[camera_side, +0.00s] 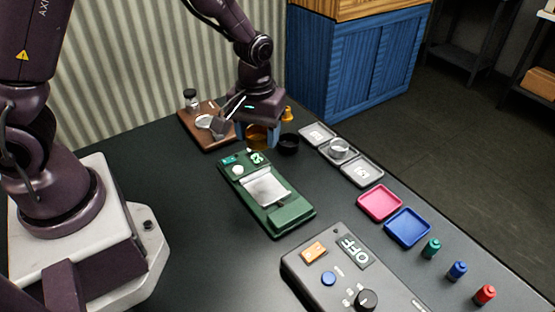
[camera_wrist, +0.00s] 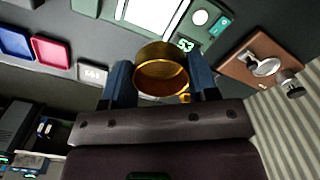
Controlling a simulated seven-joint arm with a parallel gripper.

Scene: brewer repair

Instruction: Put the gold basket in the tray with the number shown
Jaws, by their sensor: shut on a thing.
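My gripper (camera_side: 257,138) is shut on the gold basket (camera_wrist: 162,72), a round, ring-like cup between the blue fingers in the wrist view. In the side view the gold basket (camera_side: 257,136) is partly hidden by the fingers, just beyond the green machine's far end. The green machine (camera_side: 291,214) bears a small number label (camera_side: 257,157); it also shows in the wrist view (camera_wrist: 186,45), too small to read surely. Three grey trays stand in a row: a far tray (camera_side: 318,135), a middle one (camera_side: 352,157) holding a silver basket (camera_side: 340,147), and a near one (camera_side: 362,172). Their numbers are unclear.
A wooden board (camera_side: 205,137) with metal tools is left. Pink (camera_side: 380,202) and blue (camera_side: 407,227) trays, several small bottles and a control box (camera_side: 340,270) reading OFF stand nearer.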

